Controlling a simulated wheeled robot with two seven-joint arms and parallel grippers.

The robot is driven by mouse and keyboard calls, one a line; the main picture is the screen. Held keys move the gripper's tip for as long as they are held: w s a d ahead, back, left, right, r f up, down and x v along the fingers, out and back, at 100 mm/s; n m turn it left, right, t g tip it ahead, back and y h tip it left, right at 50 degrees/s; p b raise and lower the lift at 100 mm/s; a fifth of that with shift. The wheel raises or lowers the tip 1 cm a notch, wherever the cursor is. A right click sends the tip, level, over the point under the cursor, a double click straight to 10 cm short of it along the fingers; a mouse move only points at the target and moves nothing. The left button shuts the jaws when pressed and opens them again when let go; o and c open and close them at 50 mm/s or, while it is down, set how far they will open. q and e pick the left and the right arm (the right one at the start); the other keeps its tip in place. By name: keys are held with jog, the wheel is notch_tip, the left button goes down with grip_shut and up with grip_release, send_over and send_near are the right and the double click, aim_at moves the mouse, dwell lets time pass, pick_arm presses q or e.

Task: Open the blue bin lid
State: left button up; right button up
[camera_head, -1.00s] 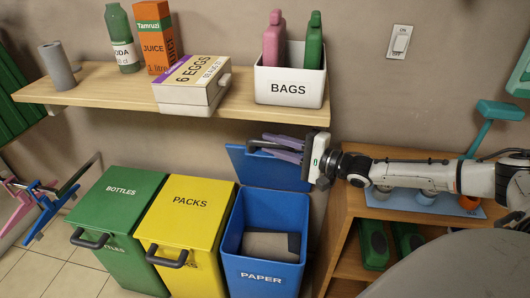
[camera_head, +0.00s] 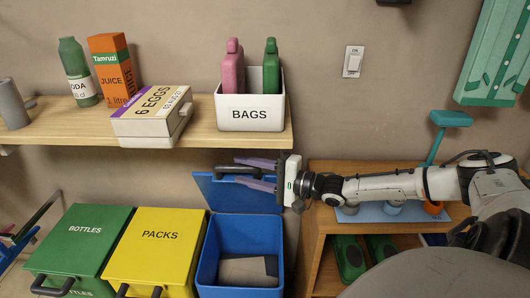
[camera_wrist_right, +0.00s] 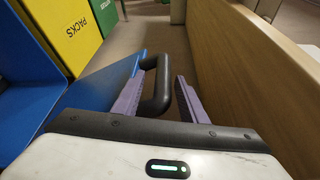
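The blue bin (camera_head: 241,245), labelled PAPER in the earlier view, has its mouth uncovered, with a grey-brown block (camera_head: 248,270) inside. Its blue lid (camera_head: 235,197) stands raised at the back, hinged side down. The lid's dark handle (camera_head: 236,170) is near its top edge; in the right wrist view the handle (camera_wrist_right: 158,88) lies between the purple fingers. My right gripper (camera_head: 256,173) is open, its fingers apart on either side of the handle. A gap shows between the handle and the right-hand finger. My left gripper is not in view.
Yellow PACKS bin (camera_head: 155,243) and green BOTTLES bin (camera_head: 82,240) stand closed to the left. A wooden shelf (camera_head: 165,135) with groceries hangs above the lid. A wooden cabinet (camera_head: 313,225) stands close on the right.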

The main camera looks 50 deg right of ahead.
jog(key=p+v, duration=0.2)
jog(key=v, duration=0.6)
jog(key=shift+s, duration=0.45)
jog(key=shift+d, duration=0.1)
